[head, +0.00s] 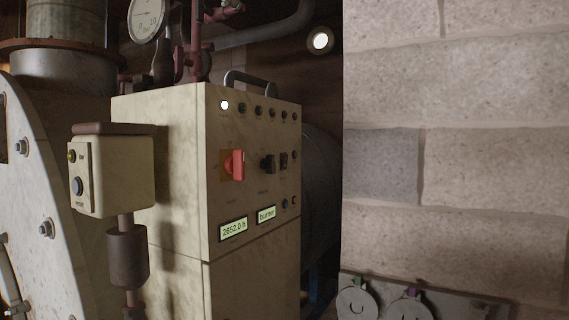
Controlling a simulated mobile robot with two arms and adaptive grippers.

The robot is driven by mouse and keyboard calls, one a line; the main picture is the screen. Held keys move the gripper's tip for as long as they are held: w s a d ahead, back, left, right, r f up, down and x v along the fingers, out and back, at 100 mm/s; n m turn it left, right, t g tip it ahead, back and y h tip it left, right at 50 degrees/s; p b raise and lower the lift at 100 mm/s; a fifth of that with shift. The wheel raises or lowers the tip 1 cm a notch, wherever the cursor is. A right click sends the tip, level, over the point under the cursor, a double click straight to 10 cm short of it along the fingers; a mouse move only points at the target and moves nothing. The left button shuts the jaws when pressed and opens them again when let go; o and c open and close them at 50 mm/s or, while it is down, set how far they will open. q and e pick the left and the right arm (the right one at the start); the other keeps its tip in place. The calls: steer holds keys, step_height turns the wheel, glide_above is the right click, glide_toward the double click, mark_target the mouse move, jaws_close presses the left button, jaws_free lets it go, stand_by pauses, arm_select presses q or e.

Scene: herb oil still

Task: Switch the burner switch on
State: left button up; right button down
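A cream control cabinet (251,135) stands left of centre in the head view, its panel turned to the right. A red rotary switch (237,165) sits on the panel. Two small black switches, a left one (268,164) and a right one (283,160), are to its right. A lit display (266,214) reading "burner" sits below them, beside one (233,229) reading "2652.0 h". The captions by the switches are too small to read, so I cannot tell which is the burner switch or its position. Neither gripper is in view.
A white lamp (225,105) glows at the left of a row of dark indicators. A small box (111,175) with buttons stands in front of the cabinet's left side. A block wall (460,180) fills the right. A pressure gauge (147,19) is above.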

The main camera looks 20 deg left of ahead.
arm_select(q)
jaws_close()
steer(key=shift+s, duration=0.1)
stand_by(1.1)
